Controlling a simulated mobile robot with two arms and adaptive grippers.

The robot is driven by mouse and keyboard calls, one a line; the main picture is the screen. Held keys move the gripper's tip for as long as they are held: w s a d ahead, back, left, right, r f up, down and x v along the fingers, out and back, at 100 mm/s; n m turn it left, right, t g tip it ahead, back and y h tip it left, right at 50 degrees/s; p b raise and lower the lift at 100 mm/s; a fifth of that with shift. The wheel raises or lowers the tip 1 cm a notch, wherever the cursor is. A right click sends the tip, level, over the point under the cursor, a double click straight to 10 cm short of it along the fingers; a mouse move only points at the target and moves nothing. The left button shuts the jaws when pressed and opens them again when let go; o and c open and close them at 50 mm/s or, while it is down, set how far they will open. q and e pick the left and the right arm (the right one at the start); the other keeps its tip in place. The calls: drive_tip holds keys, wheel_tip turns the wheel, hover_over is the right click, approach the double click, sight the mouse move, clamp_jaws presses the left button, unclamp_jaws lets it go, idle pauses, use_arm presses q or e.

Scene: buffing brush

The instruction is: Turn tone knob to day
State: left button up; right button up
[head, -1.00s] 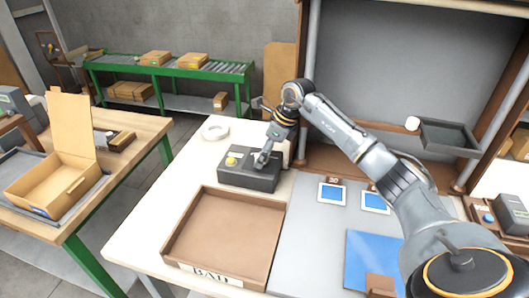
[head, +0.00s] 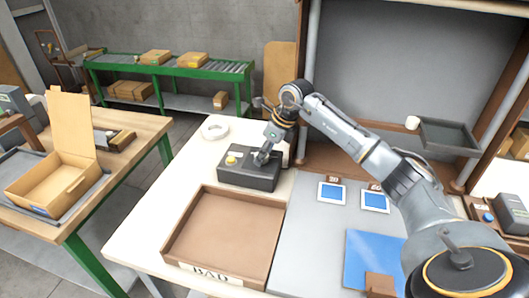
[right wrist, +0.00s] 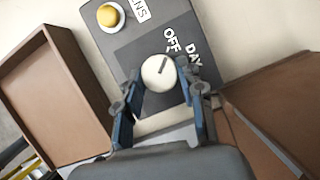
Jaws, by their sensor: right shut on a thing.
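The tone knob (right wrist: 153,79) is a round, pale knob with a dark pointer line, on a dark control box (head: 236,178). In the right wrist view, the labels OFF (right wrist: 171,41) and DAY (right wrist: 194,60) are printed beside it. The pointer line slants up and right, between the directions of OFF and DAY. My right gripper (head: 262,158) is down at the box. Its fingers (right wrist: 160,95) are shut on the knob, one on each side. In the head view the gripper hides the knob. My left gripper is in neither view.
A yellow button (right wrist: 108,15) sits on the same box by a partly visible label. A brown tray marked BAD (head: 276,204) stands in front of the box. Blue-faced cards (head: 375,201) lie to the right.

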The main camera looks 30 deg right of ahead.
drive_tip(key=m+h, duration=0.1)
drive_tip(key=m, duration=0.2)
drive_tip(key=shift+a, duration=0.15)
drive_tip(key=shift+a+m+t+h+b, duration=0.15)
drive_tip(key=shift+m+h, duration=0.4)
drive_tip(key=shift+m, duration=0.7)
drive_tip(key=shift+m+t+h+b, duration=0.2)
drive_tip(key=shift+m+h, duration=0.35)
drive_tip(key=shift+m, duration=0.7)
drive_tip(key=o, duration=1.2)
drive_tip(key=shift+c, duration=0.2)
drive_tip(key=shift+r, duration=0.1)
drive_tip(key=v, duration=1.2)
drive_tip(key=shift+w, duration=0.1)
